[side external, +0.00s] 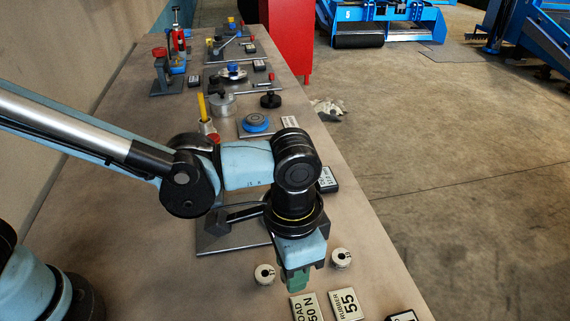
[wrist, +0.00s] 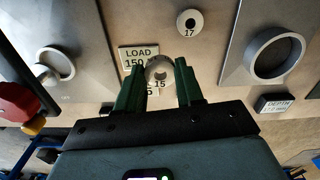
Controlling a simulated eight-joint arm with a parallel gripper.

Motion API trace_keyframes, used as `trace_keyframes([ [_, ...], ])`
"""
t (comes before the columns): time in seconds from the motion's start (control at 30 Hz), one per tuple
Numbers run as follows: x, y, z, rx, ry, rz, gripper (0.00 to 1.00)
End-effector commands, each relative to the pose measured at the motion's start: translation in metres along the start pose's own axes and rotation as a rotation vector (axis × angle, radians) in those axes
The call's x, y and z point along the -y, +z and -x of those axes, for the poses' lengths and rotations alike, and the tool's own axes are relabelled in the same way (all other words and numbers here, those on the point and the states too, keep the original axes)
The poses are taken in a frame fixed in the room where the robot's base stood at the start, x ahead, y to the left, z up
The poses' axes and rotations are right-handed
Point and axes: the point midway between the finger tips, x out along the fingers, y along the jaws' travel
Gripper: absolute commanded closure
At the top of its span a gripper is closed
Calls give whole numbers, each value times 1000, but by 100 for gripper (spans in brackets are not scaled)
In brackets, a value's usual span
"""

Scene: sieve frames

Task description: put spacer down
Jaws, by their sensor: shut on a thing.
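My gripper (side external: 297,282) points down over the near part of the bench in the side external view. In the wrist view its two green fingers (wrist: 160,86) are closed on a pale round spacer (wrist: 159,70) with a central hole and the number 15. The held spacer is hidden behind the fingers in the side external view. A similar spacer marked 17 (wrist: 189,21) lies apart from the fingers. Two pale round spacers stand on the bench in the side external view, one left (side external: 264,274) and one right (side external: 341,257) of my gripper. The held spacer's height above the bench is unclear.
A LOAD 150 N plate (side external: 306,308) and a RUBBER 55 plate (side external: 345,303) lie close by. A grey fixture plate (side external: 225,238) is behind my gripper. In the wrist view, large rings stand left (wrist: 53,57) and right (wrist: 276,52). Bare bench lies around the spacers.

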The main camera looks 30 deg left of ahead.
Motion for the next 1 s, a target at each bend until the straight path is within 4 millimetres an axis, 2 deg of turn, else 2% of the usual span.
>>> trace_keyframes([
  [0.1, -22, 15, 16, 0, 0, -5, 96],
  [0.3, -47, 32, 34, 0, 0, -3, 96],
  [0.4, -53, 36, 39, 0, 0, 1, 96],
  [0.5, -49, 36, 43, 0, 0, 19, 96],
  [0.57, -39, 34, 46, 0, 0, 40, 96],
  [0.67, -11, 30, 52, 0, -1, 94, 96],
  [0.83, 54, 27, 65, 0, 0, 217, 96],
  [1.0, 120, 37, 79, 0, 0, 341, 96],
])
